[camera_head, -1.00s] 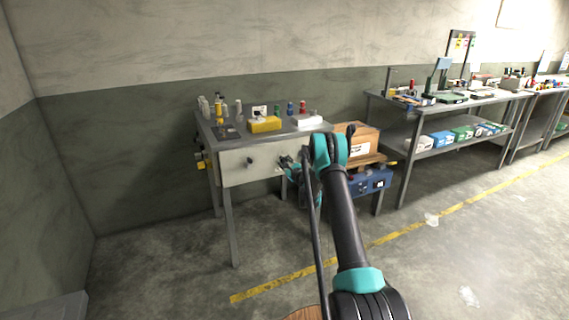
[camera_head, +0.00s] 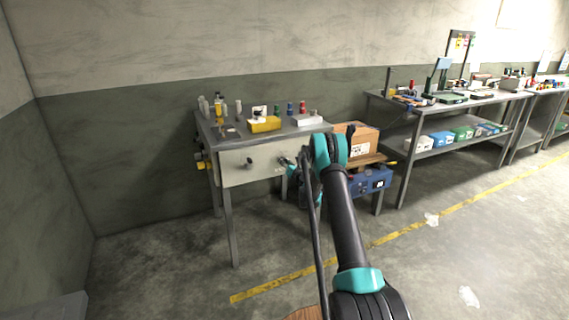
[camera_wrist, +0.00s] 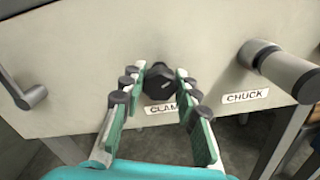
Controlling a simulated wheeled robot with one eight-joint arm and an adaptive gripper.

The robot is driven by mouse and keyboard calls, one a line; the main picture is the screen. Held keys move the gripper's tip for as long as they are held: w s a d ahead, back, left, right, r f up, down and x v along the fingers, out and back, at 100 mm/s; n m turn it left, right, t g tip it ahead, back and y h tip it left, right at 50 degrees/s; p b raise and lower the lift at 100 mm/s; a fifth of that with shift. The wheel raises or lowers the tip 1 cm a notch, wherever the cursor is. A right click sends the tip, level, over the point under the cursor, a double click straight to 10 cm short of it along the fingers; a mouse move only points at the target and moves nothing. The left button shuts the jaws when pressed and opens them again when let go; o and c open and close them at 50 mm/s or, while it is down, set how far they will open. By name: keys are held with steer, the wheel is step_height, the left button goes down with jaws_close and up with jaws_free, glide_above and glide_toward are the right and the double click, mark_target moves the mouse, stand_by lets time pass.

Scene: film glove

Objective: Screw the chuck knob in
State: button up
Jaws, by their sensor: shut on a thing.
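The grey front panel (camera_wrist: 190,35) of a bench fills the wrist view. A dark round knob (camera_wrist: 158,84) sits on it above a label that begins "CLAM", partly covered by a finger. My gripper (camera_wrist: 160,88) is shut on this dark knob, one finger on each side. The chuck knob (camera_wrist: 282,70), a grey cylinder with a dark collar, sticks out to the right above the "CHUCK" label (camera_wrist: 245,97). It is apart from my fingers. In the head view my gripper (camera_head: 290,163) is at the panel's right part, and my arm hides the chuck knob.
A grey crank handle (camera_wrist: 28,97) sticks out at the panel's left. The bench top (camera_head: 235,131) holds a yellow box (camera_head: 264,125), a white box and several small bottles. A cardboard box (camera_head: 360,138) and a blue case (camera_head: 372,182) stand right of the bench.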

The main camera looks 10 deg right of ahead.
steer(key=m, duration=0.5)
steer(key=shift+m, duration=0.3)
steer(key=m, duration=0.6)
steer(key=shift+f, duration=0.1)
steer(key=m, duration=0.5)
steer(key=shift+m, duration=0.4)
steer(key=m, duration=1.1)
steer(key=shift+f+m, duration=0.1)
steer(key=shift+m, duration=0.2)
steer(key=m, duration=1.2)
steer(key=shift+m, duration=0.4)
steer(key=m, duration=0.5)
steer(key=shift+m, duration=0.3)
